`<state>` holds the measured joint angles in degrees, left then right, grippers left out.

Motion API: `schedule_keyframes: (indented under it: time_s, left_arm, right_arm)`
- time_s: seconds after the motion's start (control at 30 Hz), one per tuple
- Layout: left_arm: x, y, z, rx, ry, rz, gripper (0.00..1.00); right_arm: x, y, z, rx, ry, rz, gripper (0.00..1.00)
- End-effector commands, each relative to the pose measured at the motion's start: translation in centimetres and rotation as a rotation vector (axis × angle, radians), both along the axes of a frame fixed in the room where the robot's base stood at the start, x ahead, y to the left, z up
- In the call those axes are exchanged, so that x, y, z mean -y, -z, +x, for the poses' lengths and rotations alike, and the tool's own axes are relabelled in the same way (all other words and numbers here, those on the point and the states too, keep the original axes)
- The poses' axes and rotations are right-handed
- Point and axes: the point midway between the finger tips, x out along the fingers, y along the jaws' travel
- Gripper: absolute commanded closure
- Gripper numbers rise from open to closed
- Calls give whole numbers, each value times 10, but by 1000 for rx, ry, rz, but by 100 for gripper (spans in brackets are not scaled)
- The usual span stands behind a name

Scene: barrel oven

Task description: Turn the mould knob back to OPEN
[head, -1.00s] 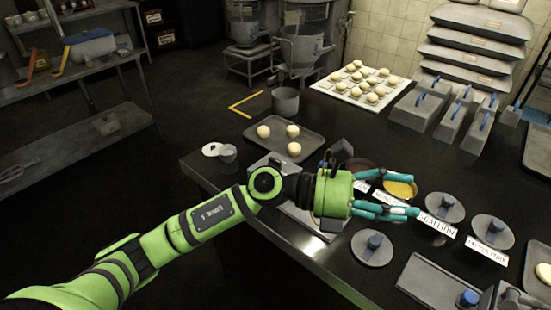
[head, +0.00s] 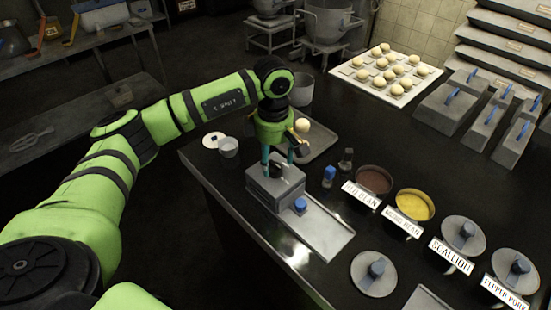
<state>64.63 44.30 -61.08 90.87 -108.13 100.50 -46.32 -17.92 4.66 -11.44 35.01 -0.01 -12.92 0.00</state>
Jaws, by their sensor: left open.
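The mould is a grey metal box (head: 262,190) near the left edge of the dark counter. A dark knob (head: 285,173) sits on its top. My left gripper (head: 281,162) points down over the mould, with its teal fingers apart on either side of the knob. I cannot tell whether they touch it. No OPEN mark or knob direction can be read at this size. A small blue-topped knob (head: 300,205) stands at the front of the mould, beside a flat metal plate (head: 318,235). My right gripper is out of view.
A tray (head: 322,140) with dough lies behind the gripper. A blue-capped bottle (head: 328,176) and filling bowls, including a yellow one (head: 414,204), stand to the right. A cup (head: 228,147) is to the left.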

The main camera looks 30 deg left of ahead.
Motion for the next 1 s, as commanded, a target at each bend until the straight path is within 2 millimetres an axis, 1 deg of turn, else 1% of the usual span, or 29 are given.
schedule_keyframes:
  time_s: [0.03, 0.07, 0.17, 0.27, 0.4, 0.5, 0.53, 0.57, 0.6, 0.67, 0.9, 1.0]
  left_arm:
    - [0, 6, -1, -5, 0, 0, 36]
    - [1, 10, -1, -4, 0, -1, 36]
    - [1, 20, 0, -2, 2, -2, 36]
    - [1, 26, 0, -1, 2, -2, 36]
    - [1, 28, 0, 0, 2, -2, 36]
    - [1, 28, 0, 0, 2, -3, 36]
    - [1, 28, 0, 0, 2, -3, 40]
    - [1, 28, 0, 0, 2, -3, 52]
    - [1, 28, 0, 0, 2, -3, 68]
    - [1, 28, 0, 0, 2, -3, 92]
    - [1, 28, 0, 0, -2, -3, 93]
    - [1, 28, 0, 0, -16, -3, 93]
  right_arm:
    - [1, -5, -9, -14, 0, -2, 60]
    - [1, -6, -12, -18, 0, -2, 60]
    - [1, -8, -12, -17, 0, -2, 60]
    - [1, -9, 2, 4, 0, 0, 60]
    - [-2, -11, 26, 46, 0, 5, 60]
    - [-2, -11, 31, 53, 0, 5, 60]
    - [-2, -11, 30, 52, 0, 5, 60]
    - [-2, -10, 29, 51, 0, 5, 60]
    - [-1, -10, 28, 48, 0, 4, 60]
    - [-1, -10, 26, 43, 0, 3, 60]
    - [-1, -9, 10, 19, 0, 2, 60]
    - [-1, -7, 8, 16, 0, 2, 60]
